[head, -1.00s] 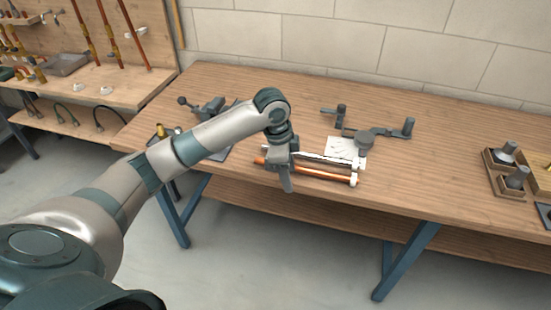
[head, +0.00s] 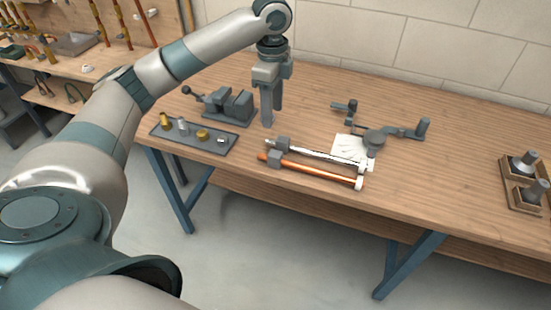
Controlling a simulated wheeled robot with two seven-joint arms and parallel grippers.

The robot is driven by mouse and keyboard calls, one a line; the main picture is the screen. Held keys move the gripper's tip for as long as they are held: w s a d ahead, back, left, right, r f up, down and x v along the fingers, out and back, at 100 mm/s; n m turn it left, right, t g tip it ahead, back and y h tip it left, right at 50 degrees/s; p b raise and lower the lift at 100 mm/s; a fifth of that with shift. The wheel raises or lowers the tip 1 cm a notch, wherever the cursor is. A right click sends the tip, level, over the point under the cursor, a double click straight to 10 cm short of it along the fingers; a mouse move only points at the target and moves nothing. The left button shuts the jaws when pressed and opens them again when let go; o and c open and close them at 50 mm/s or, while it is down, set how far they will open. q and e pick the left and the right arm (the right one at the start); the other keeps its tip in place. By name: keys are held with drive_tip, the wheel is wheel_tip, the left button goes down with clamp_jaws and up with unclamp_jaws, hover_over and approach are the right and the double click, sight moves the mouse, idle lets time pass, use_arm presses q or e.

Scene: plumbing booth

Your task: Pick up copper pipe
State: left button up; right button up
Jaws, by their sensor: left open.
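The copper pipe (head: 315,172) lies near the front edge of the wooden workbench, its ends in a holder with grey blocks (head: 276,158) at the left and a white support (head: 360,180) at the right. A white pipe (head: 320,153) lies behind it, roughly parallel. My left gripper (head: 271,118) is open and empty, pointing down above the bench, behind and left of the pipe's left end and apart from it. My right gripper is not in view.
A grey vise (head: 230,104) stands left of my left gripper. A tray (head: 195,138) with small fittings lies in front of it. A grey bending tool (head: 392,133) and a white sheet (head: 347,146) lie right. Wooden boxes (head: 520,196) stand far right. The bench between is clear.

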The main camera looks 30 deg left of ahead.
use_arm(q)
drive_tip(key=f, duration=0.1)
drive_tip(key=p, duration=0.3)
hover_over(275, 153)
drive_tip(key=f, duration=1)
drive_tip(key=shift+s+a+f, duration=0.15)
drive_tip(key=shift+a+f, duration=0.05)
drive_tip(key=shift+f, duration=0.45)
drive_tip(key=shift+d+f+p, duration=0.1)
drive_tip(key=shift+f+p, duration=0.45)
drive_tip(key=shift+p, duration=0.05)
wheel_tip(275, 153, down, 3)
drive_tip(key=shift+d+f+p, duration=0.1)
drive_tip(key=shift+p, duration=0.6)
drive_tip(key=shift+f, duration=0.45)
